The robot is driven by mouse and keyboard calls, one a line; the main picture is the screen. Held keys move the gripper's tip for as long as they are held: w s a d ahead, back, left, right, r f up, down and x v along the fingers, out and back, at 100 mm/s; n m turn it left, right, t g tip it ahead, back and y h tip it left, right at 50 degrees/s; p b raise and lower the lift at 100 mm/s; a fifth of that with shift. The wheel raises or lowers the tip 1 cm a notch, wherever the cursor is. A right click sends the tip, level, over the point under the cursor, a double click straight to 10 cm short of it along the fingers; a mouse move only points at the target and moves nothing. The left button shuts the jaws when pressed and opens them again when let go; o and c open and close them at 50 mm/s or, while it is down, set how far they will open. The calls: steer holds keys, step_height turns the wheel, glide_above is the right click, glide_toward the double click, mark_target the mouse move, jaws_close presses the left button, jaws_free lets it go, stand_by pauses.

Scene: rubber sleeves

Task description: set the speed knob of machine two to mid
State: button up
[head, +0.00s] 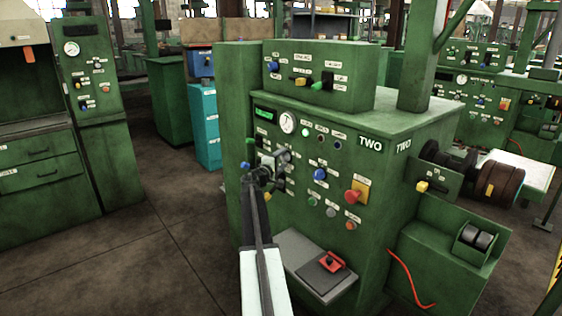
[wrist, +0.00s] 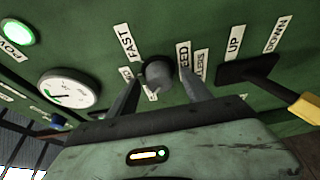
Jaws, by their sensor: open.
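Machine two (head: 385,185) is a green cabinet marked TWO, with its control panel facing me. In the head view my gripper (head: 266,168) is at the left part of this panel and covers what lies behind it. My gripper (wrist: 160,84) is open, with one finger on each side of the knob. Contact with the knob cannot be told. The knob's setting is not clear, and other position labels are partly covered.
In the wrist view a black lever (wrist: 248,68) with a yellow end stands right of the knob, by UP and DOWN labels. A dial gauge (wrist: 68,88) and a lit green lamp (wrist: 17,31) are left. In the head view a red button (head: 352,196) is further right.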

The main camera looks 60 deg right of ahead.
steer(key=shift+a, duration=0.1)
jaws_close()
steer(key=shift+f+m+b, duration=0.15)
steer(key=shift+m+b, duration=0.15)
steer(key=shift+b, duration=0.05)
steer(key=m+b, duration=0.1)
steer(key=m+h+b, duration=0.1)
steer(key=m+b, duration=0.1)
steer(key=shift+w+f+h, duration=0.1)
steer(key=shift+f+h, duration=0.1)
steer(key=shift+h, duration=0.1)
steer(key=m+g+h+b, duration=0.1)
steer(key=m+b, duration=0.1)
steer(key=m, duration=0.2)
steer(key=shift+w, duration=0.1)
steer(key=shift+r+m+g+h+b, duration=0.1)
steer(key=shift+m+g+h+b, duration=0.5)
steer(key=shift+m, duration=0.9)
